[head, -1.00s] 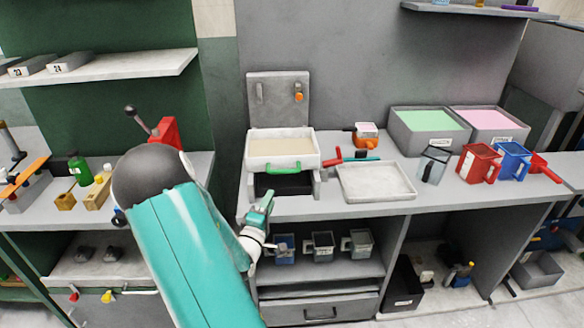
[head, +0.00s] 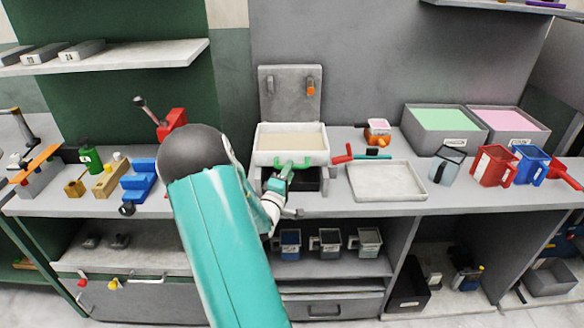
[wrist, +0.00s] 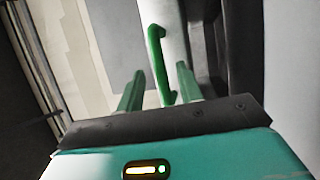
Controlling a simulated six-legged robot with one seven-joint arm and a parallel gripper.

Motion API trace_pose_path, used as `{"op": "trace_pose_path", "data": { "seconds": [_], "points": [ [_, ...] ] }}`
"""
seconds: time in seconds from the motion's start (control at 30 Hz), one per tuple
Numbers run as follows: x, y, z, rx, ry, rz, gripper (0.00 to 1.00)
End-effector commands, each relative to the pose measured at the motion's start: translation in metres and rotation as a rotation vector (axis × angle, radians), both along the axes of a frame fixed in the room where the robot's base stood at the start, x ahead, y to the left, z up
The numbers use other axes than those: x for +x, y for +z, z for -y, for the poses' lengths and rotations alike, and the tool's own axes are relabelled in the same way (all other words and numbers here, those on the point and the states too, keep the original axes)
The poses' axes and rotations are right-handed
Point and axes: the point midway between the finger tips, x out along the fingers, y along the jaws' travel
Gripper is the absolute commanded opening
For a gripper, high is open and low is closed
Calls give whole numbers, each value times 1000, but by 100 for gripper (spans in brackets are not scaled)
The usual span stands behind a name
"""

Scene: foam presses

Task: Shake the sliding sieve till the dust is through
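The sliding sieve (head: 290,157) is a white tray with a beige fill, on a grey stand with a dark opening below. Its green handle (head: 294,165) is on the front wall. The handle also shows in the wrist view (wrist: 158,62), running down toward the space between my fingers. My gripper (head: 284,176) is at the sieve's front, just at the handle in the head view. In the wrist view my gripper (wrist: 160,88) has its two green fingers apart, with the handle's lower end between them. I cannot see either finger pressing on it.
A shallow white tray (head: 415,194) lies right of the sieve, with a red-handled tool (head: 343,158) between. Cups and bins with green (head: 437,116) and pink (head: 508,120) foam stand farther right. A blue clamp (head: 140,181) is on the left bench.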

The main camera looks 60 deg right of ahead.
Motion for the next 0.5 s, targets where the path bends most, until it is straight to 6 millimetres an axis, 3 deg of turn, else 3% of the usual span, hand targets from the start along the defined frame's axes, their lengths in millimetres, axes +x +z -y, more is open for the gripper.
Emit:
{"op": "trace_pose_path", "data": {
  "seconds": [0.2, 0.5],
  "points": [
    [1, 4, 26, 0, -1, -1, 36],
    [1, 5, 29, 1, 1, -1, 36]
  ]
}}
